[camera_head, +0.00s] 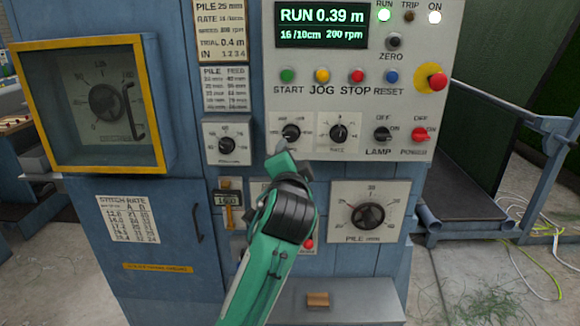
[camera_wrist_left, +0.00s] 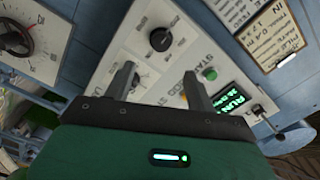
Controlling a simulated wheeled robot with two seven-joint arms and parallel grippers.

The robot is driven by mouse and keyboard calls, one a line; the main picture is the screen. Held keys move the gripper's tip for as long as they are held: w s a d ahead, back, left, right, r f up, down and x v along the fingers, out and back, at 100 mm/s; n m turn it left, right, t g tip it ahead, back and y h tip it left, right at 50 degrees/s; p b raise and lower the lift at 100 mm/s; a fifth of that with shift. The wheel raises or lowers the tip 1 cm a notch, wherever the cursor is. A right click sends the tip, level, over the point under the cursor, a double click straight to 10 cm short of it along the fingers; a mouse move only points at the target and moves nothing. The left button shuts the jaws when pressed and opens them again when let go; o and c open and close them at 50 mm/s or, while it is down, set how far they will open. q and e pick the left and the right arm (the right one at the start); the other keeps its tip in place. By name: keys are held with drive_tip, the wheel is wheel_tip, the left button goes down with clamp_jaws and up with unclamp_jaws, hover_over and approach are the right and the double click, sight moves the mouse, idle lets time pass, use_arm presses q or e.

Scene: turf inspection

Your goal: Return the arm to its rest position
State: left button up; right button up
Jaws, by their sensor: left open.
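My left arm (camera_head: 268,240), green with a black joint, rises from the bottom middle of the head view in front of the blue machine (camera_head: 190,240). My left gripper (camera_head: 283,152) is just below the left knob (camera_head: 291,133) of the control panel, mostly hidden by its own wrist. In the left wrist view the gripper (camera_wrist_left: 160,88) has its two dark fingers apart with nothing between them. The black knob (camera_wrist_left: 160,39) shows beyond the fingertips; I cannot tell the exact gap. My right gripper is not in view.
The panel display (camera_head: 322,25) reads RUN 0.39 m. A yellow-framed window box (camera_head: 158,120) juts out at left. A red stop button (camera_head: 437,81) stands out at right. A grey ledge (camera_head: 350,305) bears a small brown block (camera_head: 318,299). Blue rails (camera_head: 480,225) and loose cables (camera_head: 545,235) lie right.

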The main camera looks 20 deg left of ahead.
use_arm(q)
drive_tip(key=shift+s+d, duration=0.1)
drive_tip(key=shift+s, duration=0.4)
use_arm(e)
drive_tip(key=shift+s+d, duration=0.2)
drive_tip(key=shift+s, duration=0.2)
